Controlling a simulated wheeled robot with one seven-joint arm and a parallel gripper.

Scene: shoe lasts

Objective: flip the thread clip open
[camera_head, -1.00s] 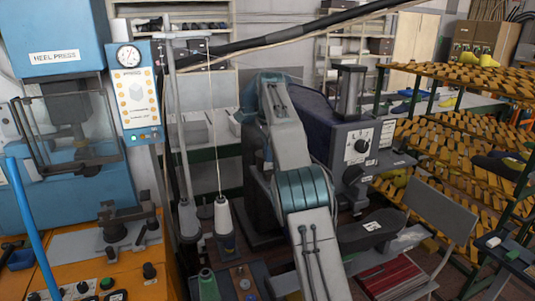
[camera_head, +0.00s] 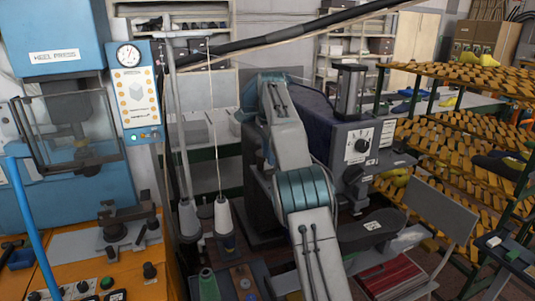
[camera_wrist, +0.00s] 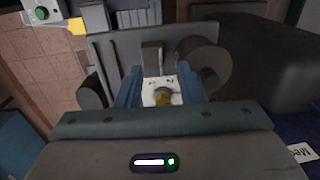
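My arm runs down through the middle of the head view and leaves at the bottom edge, so the gripper is hidden there. In the wrist view my gripper (camera_wrist: 161,72) shows blue sides and narrow grey tips close to the centre, pointing away from the camera. A white part with a brass-coloured knob (camera_wrist: 163,98) shows between the blue sides. I cannot tell whether the tips touch anything. I cannot make out the thread clip for certain in either view. White thread cones (camera_head: 223,215) stand left of my arm, with a thread rising from one.
The orange bench (camera_head: 70,245) with the blue heel press (camera_head: 65,60) stands at left. A grey machine with a dial (camera_head: 360,146) is right of my arm. A slatted shoe rack (camera_head: 455,140) fills the right. In the wrist view a dark round disc (camera_wrist: 207,68) lies right of the tips.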

